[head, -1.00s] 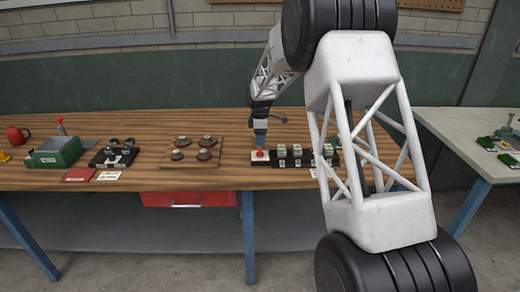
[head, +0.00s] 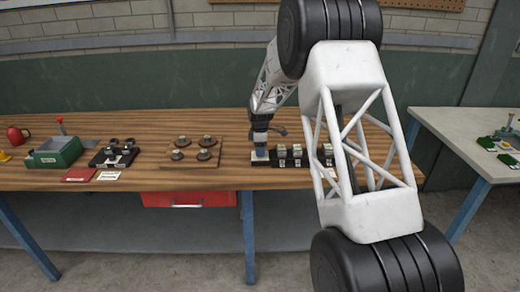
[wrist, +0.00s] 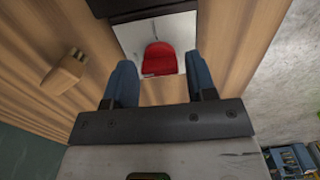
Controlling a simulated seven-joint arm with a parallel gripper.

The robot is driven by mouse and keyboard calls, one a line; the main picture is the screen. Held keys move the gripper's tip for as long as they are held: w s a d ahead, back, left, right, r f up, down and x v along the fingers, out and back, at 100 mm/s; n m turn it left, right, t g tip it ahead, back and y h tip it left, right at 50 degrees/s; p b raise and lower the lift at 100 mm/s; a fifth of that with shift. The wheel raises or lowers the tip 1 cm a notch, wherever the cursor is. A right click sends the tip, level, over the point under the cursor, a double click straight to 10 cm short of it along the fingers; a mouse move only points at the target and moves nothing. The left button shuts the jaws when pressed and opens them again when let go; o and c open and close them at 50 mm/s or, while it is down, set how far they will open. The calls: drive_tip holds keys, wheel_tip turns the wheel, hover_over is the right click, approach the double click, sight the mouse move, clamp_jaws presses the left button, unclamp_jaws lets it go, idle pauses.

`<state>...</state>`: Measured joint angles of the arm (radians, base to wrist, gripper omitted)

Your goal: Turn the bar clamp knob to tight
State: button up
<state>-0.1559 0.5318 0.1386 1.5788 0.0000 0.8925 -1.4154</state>
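A red knob (wrist: 160,58) sits on a white plate (wrist: 130,35) in the wrist view. I cannot read any label that says whether it is the bar clamp knob. My gripper (wrist: 162,82) is open, its two blue fingers apart, one to each side of the knob's near end. I cannot tell whether they touch it. In the head view my gripper (head: 260,156) is low over the white plate (head: 257,163) at the table's front, and it hides the red knob there.
A dark base with several grey blocks (head: 298,153) stands just right of my gripper. A wooden board (head: 192,164) with several dark knobs, a black fixture (head: 113,155) and a green box (head: 54,153) stand to the left. A small wooden block (wrist: 64,73) shows in the wrist view.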

drive_tip(key=c, duration=0.6)
drive_tip(key=shift+c, duration=0.2)
drive_tip(key=shift+m, duration=0.4)
drive_tip(key=m, duration=0.7)
drive_tip(key=shift+m, duration=0.4)
drive_tip(key=m, duration=0.4)
drive_tip(key=shift+m, duration=0.3)
drive_tip(key=m, duration=0.4)
drive_tip(key=shift+m, duration=0.3)
